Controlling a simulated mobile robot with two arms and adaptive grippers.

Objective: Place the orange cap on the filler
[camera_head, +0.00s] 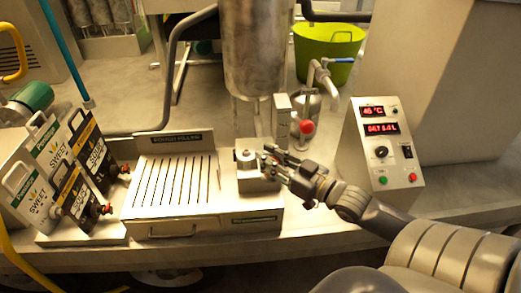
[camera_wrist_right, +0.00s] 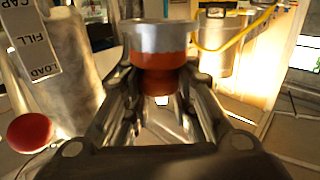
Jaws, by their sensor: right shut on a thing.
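My right gripper (camera_head: 271,157) reaches in from the right, beside a small metal block (camera_head: 256,183) at the right end of the slatted tray. In the right wrist view, the gripper (camera_wrist_right: 160,98) is shut on the orange cap (camera_wrist_right: 158,68), a reddish-orange stepped piece. A wide silver round part (camera_wrist_right: 160,38) sits right on top of it; I cannot tell if it belongs to the cap. In the head view the cap is too small to make out. A large steel cylinder (camera_head: 258,45), possibly the filler, stands behind the block. My left gripper is not in view.
A red knob (camera_head: 306,127) is on the steel fitting right of the block. A control box (camera_head: 382,150) with red displays stands further right. The slatted tray (camera_head: 175,145) is clear; several drink boxes (camera_head: 75,165) stand left. A CAP/FILL/LOAD label (camera_wrist_right: 32,45) shows in the wrist view.

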